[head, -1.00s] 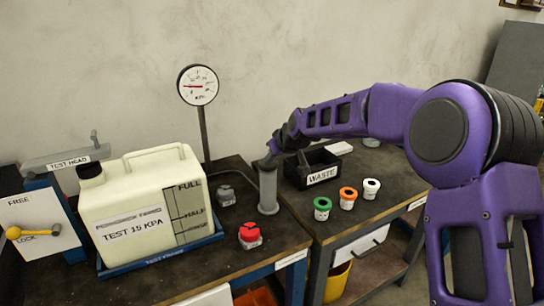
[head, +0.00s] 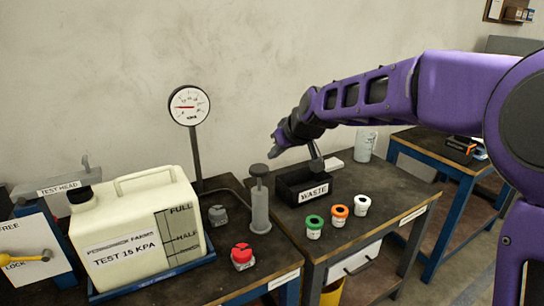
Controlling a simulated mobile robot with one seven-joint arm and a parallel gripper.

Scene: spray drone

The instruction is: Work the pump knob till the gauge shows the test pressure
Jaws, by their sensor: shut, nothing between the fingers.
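The pump (head: 260,208) is a grey upright cylinder at the bench's right end, topped by a round dark grey knob (head: 259,170). My gripper (head: 272,154) is shut and empty, just above and right of the knob. It appears apart from it, though depth is hard to judge. The round white gauge (head: 189,105) stands on a thin post behind the pump's left side. Its red needle points left; the numbers are too small to read. The cream tank (head: 138,232) at the left bears the label "TEST 15 KPA".
A black WASTE bin (head: 302,187) stands right of the pump, under my arm. Green (head: 314,227), orange (head: 338,216) and white (head: 362,205) ringed cups stand in front of it. A red-capped piece (head: 242,256) and a grey one (head: 217,215) lie left of the pump.

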